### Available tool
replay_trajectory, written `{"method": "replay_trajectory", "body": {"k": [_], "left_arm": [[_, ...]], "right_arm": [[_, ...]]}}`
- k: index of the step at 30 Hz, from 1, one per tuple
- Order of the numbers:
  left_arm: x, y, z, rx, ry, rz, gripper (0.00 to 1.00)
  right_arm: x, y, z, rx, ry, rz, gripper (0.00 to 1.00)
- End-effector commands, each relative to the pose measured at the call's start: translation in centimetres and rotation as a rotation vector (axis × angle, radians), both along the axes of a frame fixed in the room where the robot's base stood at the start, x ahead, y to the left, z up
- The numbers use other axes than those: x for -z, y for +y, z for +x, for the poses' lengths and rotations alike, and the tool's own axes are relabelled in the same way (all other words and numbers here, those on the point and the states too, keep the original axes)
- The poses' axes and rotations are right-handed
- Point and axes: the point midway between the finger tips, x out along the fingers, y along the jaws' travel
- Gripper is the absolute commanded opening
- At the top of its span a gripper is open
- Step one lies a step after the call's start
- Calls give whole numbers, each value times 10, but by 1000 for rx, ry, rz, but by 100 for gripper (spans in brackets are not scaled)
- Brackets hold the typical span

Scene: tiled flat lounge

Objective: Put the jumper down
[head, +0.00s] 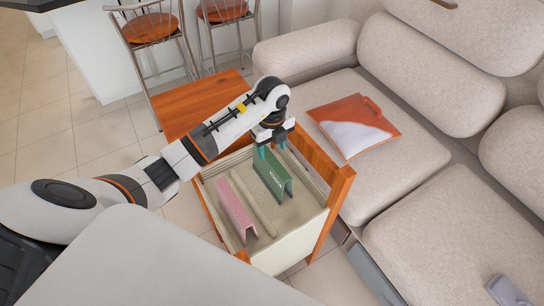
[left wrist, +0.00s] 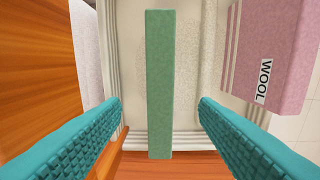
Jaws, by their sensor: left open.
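A green folded garment (head: 274,176), probably the jumper, stands on edge in the open drawer (head: 292,241). In the left wrist view the green garment (left wrist: 159,70) is a narrow upright strip running between the fingers, with a gap on each side. My left gripper (head: 271,149) is open at its top edge and holds nothing. A pink folded garment (head: 236,209) stands in the same drawer on the left; its label reads WOOL in the left wrist view (left wrist: 272,55). My right gripper is not in view.
A cream divider-like strip (head: 254,201) lies between the two garments. The wooden cabinet top (head: 200,104) is bare. An orange and white flat item (head: 354,125) lies on the beige sofa (head: 410,185). A small grey object (head: 508,291) is at lower right. Bar stools stand behind.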

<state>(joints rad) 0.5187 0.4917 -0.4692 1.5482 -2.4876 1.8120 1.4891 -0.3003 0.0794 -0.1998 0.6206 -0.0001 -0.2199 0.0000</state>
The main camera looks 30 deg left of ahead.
Motion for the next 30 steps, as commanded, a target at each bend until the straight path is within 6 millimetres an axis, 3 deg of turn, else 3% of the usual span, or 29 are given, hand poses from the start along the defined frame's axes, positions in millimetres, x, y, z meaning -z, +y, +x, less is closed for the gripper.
{"method": "replay_trajectory", "body": {"k": [3,9,30], "left_arm": [[-21,1,1,1,-3,2,55],[-37,0,0,1,0,0,55],[-38,0,0,0,1,0,55]], "right_arm": [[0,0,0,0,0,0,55],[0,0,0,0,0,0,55],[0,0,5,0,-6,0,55]]}}
